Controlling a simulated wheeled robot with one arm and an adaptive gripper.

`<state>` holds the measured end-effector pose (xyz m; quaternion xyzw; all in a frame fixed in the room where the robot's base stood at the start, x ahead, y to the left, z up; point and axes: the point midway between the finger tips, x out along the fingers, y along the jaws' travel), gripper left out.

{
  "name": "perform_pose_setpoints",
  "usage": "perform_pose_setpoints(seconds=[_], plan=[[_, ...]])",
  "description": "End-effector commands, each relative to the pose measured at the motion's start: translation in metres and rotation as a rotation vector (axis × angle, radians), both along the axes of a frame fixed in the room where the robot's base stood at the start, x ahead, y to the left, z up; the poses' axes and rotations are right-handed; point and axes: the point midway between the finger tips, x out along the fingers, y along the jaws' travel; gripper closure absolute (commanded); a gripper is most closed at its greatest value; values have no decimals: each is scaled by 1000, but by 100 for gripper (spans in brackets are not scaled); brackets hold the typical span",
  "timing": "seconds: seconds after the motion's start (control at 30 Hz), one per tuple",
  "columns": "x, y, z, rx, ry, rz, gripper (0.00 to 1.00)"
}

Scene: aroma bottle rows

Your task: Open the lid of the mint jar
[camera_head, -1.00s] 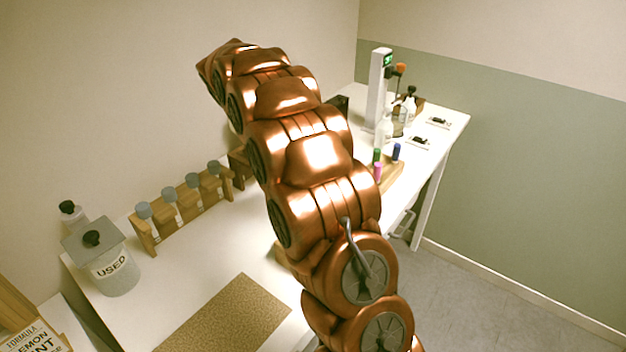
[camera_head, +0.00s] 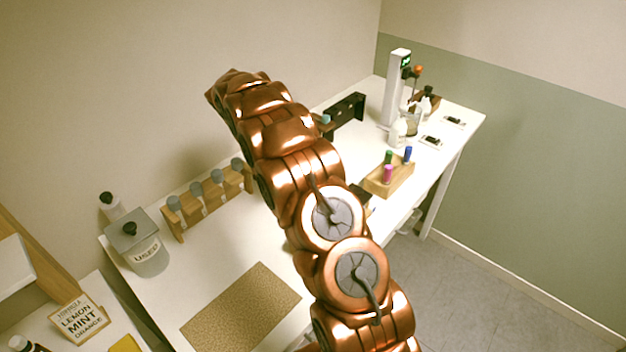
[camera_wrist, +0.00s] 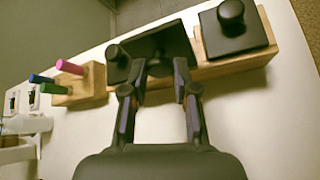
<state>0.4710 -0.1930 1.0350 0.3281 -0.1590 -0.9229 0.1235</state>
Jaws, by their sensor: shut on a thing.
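In the wrist view my gripper (camera_wrist: 160,68) is shut on a dark square lid (camera_wrist: 150,43), at its near side between the fingertips. A dark round knob (camera_wrist: 115,52) shows at the left of this lid; I cannot tell whether it belongs to it. A second black square lid with a round knob (camera_wrist: 235,28) sits to the right on a wooden rack (camera_wrist: 270,52). No mint label shows on either, and the jar below the held lid is hidden.
A wooden holder (camera_head: 376,187) with pink, green and blue sticks stands to the right of my arm. A grey USED jar (camera_head: 145,258), a rack of grey-capped bottles (camera_head: 205,200) and a brown mat (camera_head: 240,310) lie to the left. A LEMON MINT ORANGE card (camera_head: 80,320) stands front left.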

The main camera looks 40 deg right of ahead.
Motion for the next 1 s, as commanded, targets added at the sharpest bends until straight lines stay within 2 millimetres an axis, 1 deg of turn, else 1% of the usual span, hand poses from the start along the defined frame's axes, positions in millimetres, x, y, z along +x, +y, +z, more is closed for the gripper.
perform_pose_setpoints(seconds=[0.03, 0.53, 0.57, 0.6, 0.8, 1.0], plan=[[-1, 0, -6, 10, 9, -6, 100], [-2, 0, -8, 10, 16, -10, 100], [-2, 0, -8, 10, 16, -10, 70], [-2, 0, -8, 9, 16, -9, 65], [-1, 0, -5, 4, 14, -7, 45], [-1, -1, -3, 2, 13, -6, 44]])
